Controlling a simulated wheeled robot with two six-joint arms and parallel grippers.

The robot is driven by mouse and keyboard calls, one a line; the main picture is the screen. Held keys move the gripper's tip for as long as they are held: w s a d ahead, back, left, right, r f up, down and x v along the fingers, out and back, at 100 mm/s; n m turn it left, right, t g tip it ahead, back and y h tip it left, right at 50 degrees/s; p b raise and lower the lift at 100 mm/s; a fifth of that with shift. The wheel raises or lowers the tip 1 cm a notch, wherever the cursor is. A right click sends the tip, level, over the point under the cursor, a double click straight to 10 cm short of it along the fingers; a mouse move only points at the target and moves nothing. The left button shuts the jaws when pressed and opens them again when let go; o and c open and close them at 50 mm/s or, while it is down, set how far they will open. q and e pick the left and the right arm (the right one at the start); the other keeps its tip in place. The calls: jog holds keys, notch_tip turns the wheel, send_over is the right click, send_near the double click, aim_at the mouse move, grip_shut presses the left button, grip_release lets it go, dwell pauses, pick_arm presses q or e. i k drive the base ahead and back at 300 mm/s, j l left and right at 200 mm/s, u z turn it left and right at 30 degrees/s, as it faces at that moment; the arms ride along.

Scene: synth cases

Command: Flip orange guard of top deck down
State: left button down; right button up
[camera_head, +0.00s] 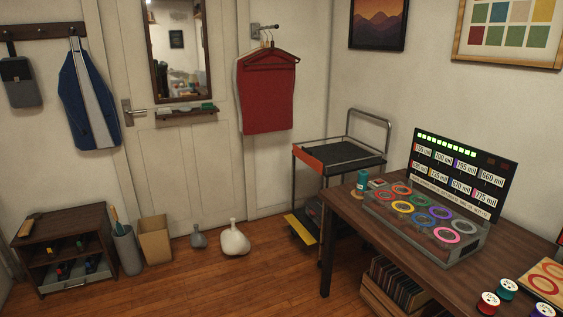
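A metal cart stands in the back corner, left of the desk. Its dark top deck (352,150) has an orange guard (308,160) along the left front edge. I cannot tell for sure from here whether the guard stands up or hangs down. A lower deck (316,212) has a yellow piece (301,229) along its left edge, near the floor. The desk hides part of the cart's lower right side. Neither of my grippers is in view.
A wooden desk (345,203) with a display panel (463,170) and coloured rings stands at the right. A white vase (235,242), a grey vase (199,238) and a bin (155,240) stand by the door. The wooden floor (250,280) in front is clear.

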aim_at(305, 155)
jog(key=i+u, duration=0.1)
jog(key=i, duration=1.7)
jog(key=i+z, duration=0.2)
jog(key=i, duration=0.25)
jog(key=i+j+z, duration=0.2)
jog(key=i, duration=0.25)
jog(key=i+j+z, duration=0.15)
jog(key=i, duration=0.3)
jog(key=i+j+z, duration=0.2)
jog(key=i, duration=0.2)
jog(key=i+j+z, duration=0.85)
jog(key=k+l, duration=0.1)
